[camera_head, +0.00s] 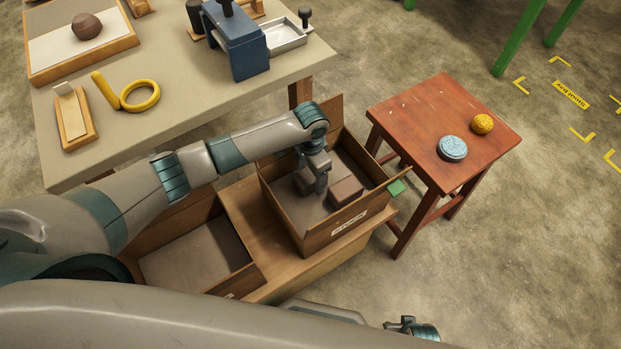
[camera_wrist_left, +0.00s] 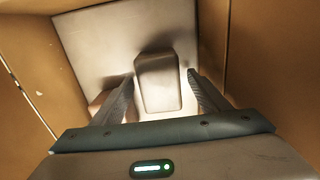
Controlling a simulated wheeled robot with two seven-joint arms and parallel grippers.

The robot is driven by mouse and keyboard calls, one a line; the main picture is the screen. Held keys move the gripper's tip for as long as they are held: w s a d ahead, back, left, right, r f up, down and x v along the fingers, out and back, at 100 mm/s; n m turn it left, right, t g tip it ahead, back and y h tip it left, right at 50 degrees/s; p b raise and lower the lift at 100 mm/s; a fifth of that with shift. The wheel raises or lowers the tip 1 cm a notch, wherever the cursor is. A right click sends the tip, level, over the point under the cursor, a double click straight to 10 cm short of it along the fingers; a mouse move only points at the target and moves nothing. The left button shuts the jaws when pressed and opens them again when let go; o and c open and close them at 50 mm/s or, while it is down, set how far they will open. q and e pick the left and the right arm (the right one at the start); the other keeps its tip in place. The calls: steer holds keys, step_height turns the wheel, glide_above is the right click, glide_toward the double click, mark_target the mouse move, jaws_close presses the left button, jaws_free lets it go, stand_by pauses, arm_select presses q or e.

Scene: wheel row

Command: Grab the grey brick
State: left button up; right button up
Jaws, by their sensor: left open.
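The grey brick (camera_wrist_left: 158,82) lies on the floor of a cardboard box (camera_head: 318,238). In the left wrist view it sits between the two fingers of my left gripper (camera_wrist_left: 160,98), which are apart on either side of it. In the head view my left gripper (camera_head: 320,187) points down inside the box and hides much of what is below it. A brown brick (camera_head: 346,191) lies to the right of the gripper; a reddish-brown edge (camera_wrist_left: 99,101) also shows beside the left finger in the wrist view. My right gripper (camera_head: 408,327) barely shows at the bottom edge.
The box walls stand close around my left gripper, with flaps up. Another open box (camera_head: 195,262) stands to the left. A red stool (camera_head: 420,110) holds a blue round tin (camera_head: 452,148) and a yellow ball (camera_head: 482,124). A workbench (camera_head: 190,100) with tools is behind.

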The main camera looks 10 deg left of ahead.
mark_target(311, 174)
arm_select(q)
steer(key=shift+f, duration=0.15)
stand_by(0.3)
steer(key=shift+w, duration=0.1)
steer(key=c, duration=1.7)
steer(key=shift+r, duration=0.95)
step_height(311, 174, up, 2)
steer(key=shift+d+r, duration=0.1)
steer(key=shift+r, duration=0.15)
steer(key=s+r, duration=0.2)
steer(key=s, duration=0.2)
steer(key=s+r+p, duration=0.1)
steer(key=s+r, duration=0.1)
steer(key=s, duration=0.1)
steer(key=s+r, duration=0.2)
steer(key=s, duration=0.2)
steer(key=shift+s+d+r, duration=0.35)
